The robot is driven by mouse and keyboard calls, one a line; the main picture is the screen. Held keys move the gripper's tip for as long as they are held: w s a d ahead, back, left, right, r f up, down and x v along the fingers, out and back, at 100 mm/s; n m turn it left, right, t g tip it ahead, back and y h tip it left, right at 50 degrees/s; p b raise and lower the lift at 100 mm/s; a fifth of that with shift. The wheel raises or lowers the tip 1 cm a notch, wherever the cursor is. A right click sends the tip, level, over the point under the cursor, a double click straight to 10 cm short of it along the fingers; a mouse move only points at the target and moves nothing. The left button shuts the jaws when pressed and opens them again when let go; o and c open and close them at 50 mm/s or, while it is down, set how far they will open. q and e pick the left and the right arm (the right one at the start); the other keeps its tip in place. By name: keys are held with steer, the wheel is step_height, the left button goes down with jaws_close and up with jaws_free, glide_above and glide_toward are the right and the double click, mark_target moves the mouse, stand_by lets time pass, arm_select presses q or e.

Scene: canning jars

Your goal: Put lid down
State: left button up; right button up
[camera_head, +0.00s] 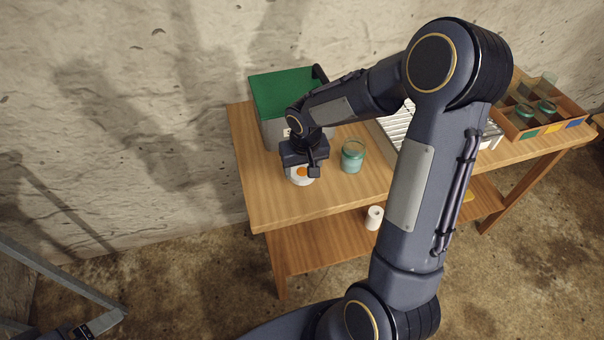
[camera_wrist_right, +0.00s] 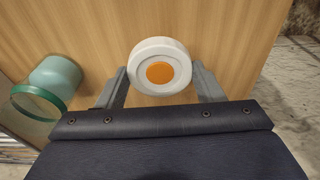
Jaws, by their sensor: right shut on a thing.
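The lid (camera_wrist_right: 160,66) is a round white disc with an orange centre. In the right wrist view it sits between the fingertips of my right gripper (camera_wrist_right: 158,82), which is shut on it. In the head view the lid (camera_head: 301,174) shows below my right gripper (camera_head: 302,168), over the left part of the wooden table (camera_head: 275,208). I cannot tell whether it touches the tabletop. A teal glass jar (camera_head: 352,156) stands to the right of the lid. It also shows at the left of the right wrist view (camera_wrist_right: 51,86).
A grey box with a green top (camera_head: 283,94) stands behind the right gripper. A white slatted rack (camera_head: 393,123) is partly hidden by my right arm. A wooden crate (camera_head: 568,121) with jars stands at the far right. A white roll (camera_head: 374,217) is on the lower shelf. The front-left tabletop is clear.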

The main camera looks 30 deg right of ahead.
mark_target(303, 172)
steer(key=shift+w+f, duration=0.15)
steer(key=shift+f, duration=1.6)
steer(key=shift+f, duration=0.15)
steer(key=o, duration=1.1)
